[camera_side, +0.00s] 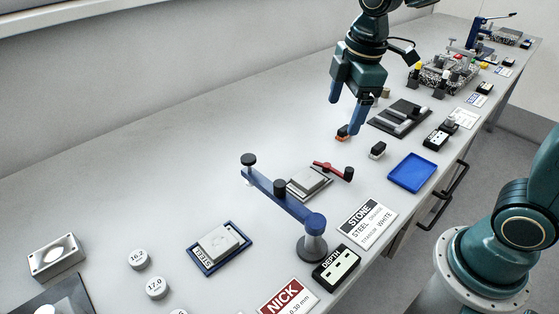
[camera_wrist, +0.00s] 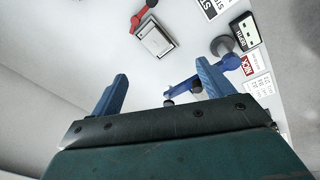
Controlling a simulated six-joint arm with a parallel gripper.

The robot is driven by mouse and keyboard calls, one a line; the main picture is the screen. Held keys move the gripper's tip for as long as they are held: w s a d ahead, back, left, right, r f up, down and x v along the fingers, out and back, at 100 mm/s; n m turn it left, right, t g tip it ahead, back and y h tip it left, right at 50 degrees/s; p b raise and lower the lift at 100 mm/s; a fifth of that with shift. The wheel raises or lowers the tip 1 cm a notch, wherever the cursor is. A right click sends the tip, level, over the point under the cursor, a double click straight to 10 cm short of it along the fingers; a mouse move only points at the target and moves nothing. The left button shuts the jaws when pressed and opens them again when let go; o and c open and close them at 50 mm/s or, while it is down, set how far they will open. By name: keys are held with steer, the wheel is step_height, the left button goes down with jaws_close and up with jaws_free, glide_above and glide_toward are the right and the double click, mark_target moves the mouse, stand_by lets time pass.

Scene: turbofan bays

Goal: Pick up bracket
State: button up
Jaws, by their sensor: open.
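My gripper (camera_side: 345,120) hangs above the bench with its two blue fingers pointing down, open and empty. In the wrist view its fingers (camera_wrist: 160,85) are wide apart with nothing between them. No part is clearly marked as the bracket, so I cannot tell which one it is. A pale block (camera_side: 221,242) sits in a blue-edged tray (camera_side: 203,263) nearer the camera.
A blue arm on a grey post (camera_side: 275,193) stands near the middle part. The bench left of my gripper is clear.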

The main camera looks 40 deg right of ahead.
steer(key=w+a+f+n+g, duration=0.2)
steer(key=w+f+n, duration=0.4)
steer(key=w+f, duration=0.1)
glide_above(307, 178)
steer(key=shift+w+a+f, duration=0.1)
steer(key=shift+f, duration=2.15)
steer(key=shift+w+a+f, duration=0.1)
steer(key=shift+f, duration=2.1)
steer(key=shift+f, duration=0.1)
steer(key=shift+s+d+f, duration=0.1)
steer(key=shift+s+f, duration=0.05)
steer(key=shift+f, duration=1.1)
steer(key=shift+s+f, duration=0.1)
steer(key=shift+f, duration=1.15)
steer(key=c, duration=1.4)
steer(key=shift+r, duration=0.1)
step_height(307, 178, up, 20)
